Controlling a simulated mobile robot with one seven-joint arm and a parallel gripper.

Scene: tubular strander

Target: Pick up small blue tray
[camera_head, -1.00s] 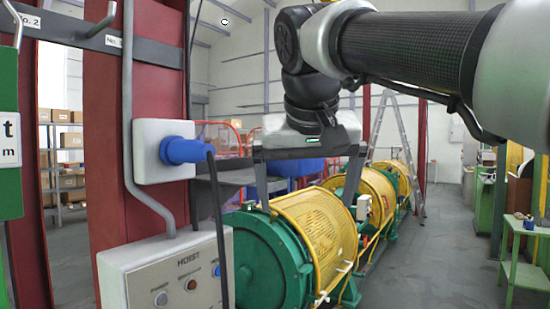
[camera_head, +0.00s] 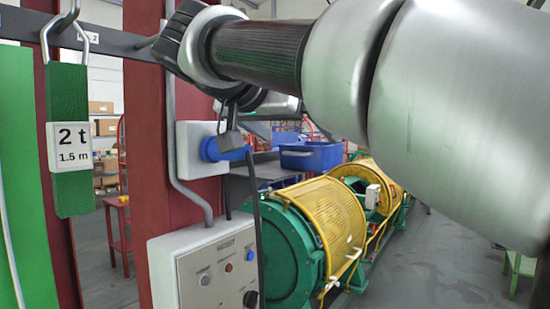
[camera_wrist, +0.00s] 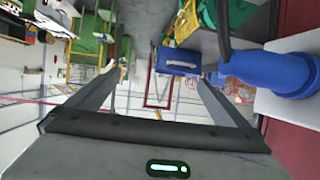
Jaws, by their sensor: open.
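A blue tray (camera_head: 318,158) with raised sides sits on a dark shelf behind the hoist post, in the middle of the head view. In the wrist view a blue box-like thing with a light handle or label, likely this tray (camera_wrist: 170,66), appears between the finger lines and farther off. My gripper (camera_wrist: 160,80) is open with nothing between its fingers. In the head view its body is partly hidden behind my arm, above and left of the tray. The gripper is apart from the tray.
A blue plug (camera_head: 222,148) on a grey socket box and its dark cable stand close to my gripper; the plug (camera_wrist: 268,72) is near the right finger in the wrist view. A hoist control box (camera_head: 205,270) is below. The yellow-caged green machine (camera_head: 325,215) lies right of it.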

